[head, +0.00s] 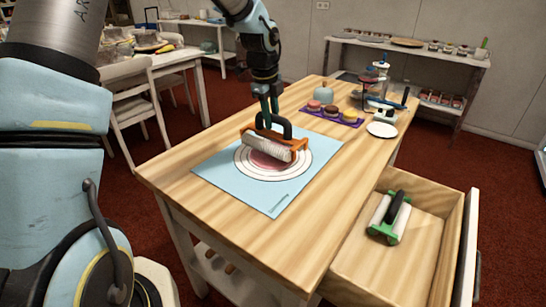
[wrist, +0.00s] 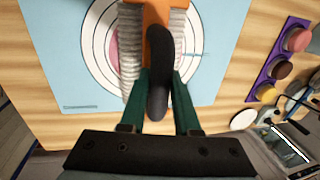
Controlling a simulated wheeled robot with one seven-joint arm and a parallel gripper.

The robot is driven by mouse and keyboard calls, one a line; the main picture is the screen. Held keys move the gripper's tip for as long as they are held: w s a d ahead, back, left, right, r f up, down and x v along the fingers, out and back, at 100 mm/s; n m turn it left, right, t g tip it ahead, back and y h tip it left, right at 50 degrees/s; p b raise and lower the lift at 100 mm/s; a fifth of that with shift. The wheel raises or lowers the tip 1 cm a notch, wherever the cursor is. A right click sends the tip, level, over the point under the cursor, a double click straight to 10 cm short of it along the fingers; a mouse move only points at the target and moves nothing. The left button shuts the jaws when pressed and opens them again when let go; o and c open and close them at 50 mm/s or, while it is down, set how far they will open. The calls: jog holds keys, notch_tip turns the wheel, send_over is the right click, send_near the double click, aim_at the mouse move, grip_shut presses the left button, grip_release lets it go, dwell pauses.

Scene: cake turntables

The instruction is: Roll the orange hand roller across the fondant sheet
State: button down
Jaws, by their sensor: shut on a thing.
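The orange hand roller (head: 273,148) has an orange frame, a black handle and a whitish ribbed cylinder. It is over the middle of the blue mat (head: 222,170) printed with white rings. The pink fondant sheet (head: 262,161) shows as a round patch below and in front of the roller, mostly hidden by it. Whether the cylinder touches it, I cannot tell. My gripper (head: 269,120) comes down from above and is shut on the black handle. In the wrist view its green fingers (wrist: 162,78) stand on both sides of the handle, above the roller (wrist: 156,45).
A second roller with a green frame (head: 389,222) lies in the open drawer (head: 372,277) at the right. A purple tray (head: 345,121) of round cakes, a white plate (head: 381,130) and a stand sit at the table's back right. The table's front is clear.

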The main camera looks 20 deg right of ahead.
jog(key=shift+f+b, duration=0.4)
jog(key=shift+f, duration=0.55)
jog(key=shift+f, duration=0.2)
jog(key=shift+f, duration=0.15)
jog(key=shift+w+d+f, duration=0.1)
jog(key=shift+w+d, duration=0.15)
jog(key=shift+d, duration=0.25)
jog(key=shift+w+d, duration=0.25)
jog(key=shift+d, duration=0.2)
jog(key=shift+p, duration=0.65)
jog(key=shift+w+d+p, duration=0.2)
jog(key=shift+w+d, duration=0.1)
jog(key=shift+d, duration=0.2)
jog(key=shift+w+d+p, duration=0.15)
jog(key=shift+w+d, duration=0.1)
jog(key=shift+d, duration=0.25)
